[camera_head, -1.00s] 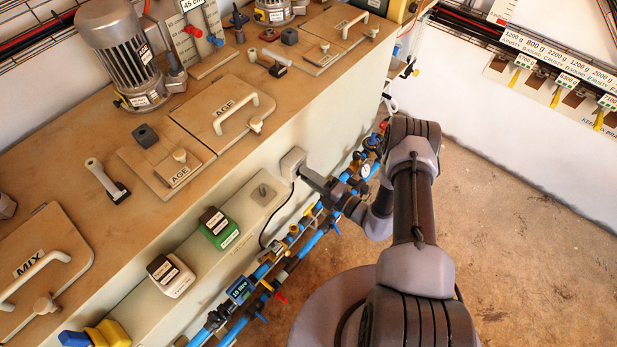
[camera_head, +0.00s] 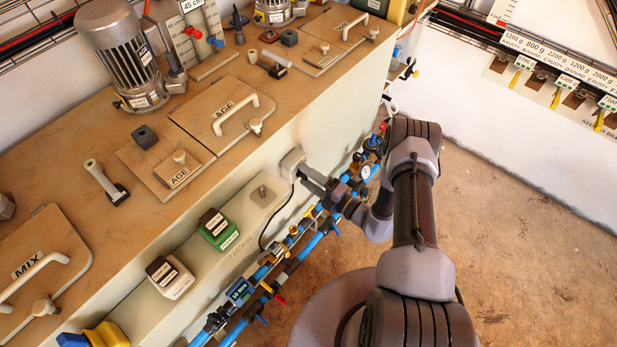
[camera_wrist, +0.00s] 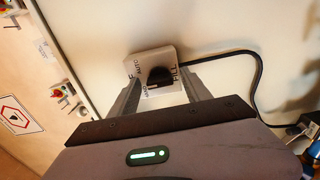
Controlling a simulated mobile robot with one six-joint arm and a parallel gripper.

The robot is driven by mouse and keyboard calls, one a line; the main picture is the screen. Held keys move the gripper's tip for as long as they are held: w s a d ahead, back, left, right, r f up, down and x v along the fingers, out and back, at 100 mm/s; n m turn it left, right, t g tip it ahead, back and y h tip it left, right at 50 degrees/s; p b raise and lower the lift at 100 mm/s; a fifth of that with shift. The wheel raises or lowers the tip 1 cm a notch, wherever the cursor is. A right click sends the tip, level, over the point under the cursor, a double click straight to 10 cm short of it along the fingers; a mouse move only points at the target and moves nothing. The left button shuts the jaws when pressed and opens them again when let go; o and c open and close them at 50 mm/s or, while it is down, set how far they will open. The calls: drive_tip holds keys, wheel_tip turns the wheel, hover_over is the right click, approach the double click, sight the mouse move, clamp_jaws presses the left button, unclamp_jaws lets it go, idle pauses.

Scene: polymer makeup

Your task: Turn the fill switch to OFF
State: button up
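The fill switch (camera_wrist: 160,77) is a black rotary knob on a pale box on the machine's side wall. In the wrist view the box carries printed labels, among them FILL on the right and AUTO on the left. Which label the knob points to is not clear. My gripper (camera_wrist: 163,86) is open, with one finger on each side of the knob and gaps visible between. In the head view the switch box (camera_head: 292,161) is at the wall's middle, and my gripper (camera_head: 305,173) reaches it from the lower right, hiding the knob.
A black cable (camera_wrist: 254,62) runs from the box's right side in the wrist view. Blue pipes with valves (camera_head: 270,270) run along the wall's base below my gripper.

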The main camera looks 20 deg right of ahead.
drive_tip(key=p+v, duration=0.4)
drive_tip(key=v, duration=1.3)
drive_tip(key=shift+s+d, duration=0.15)
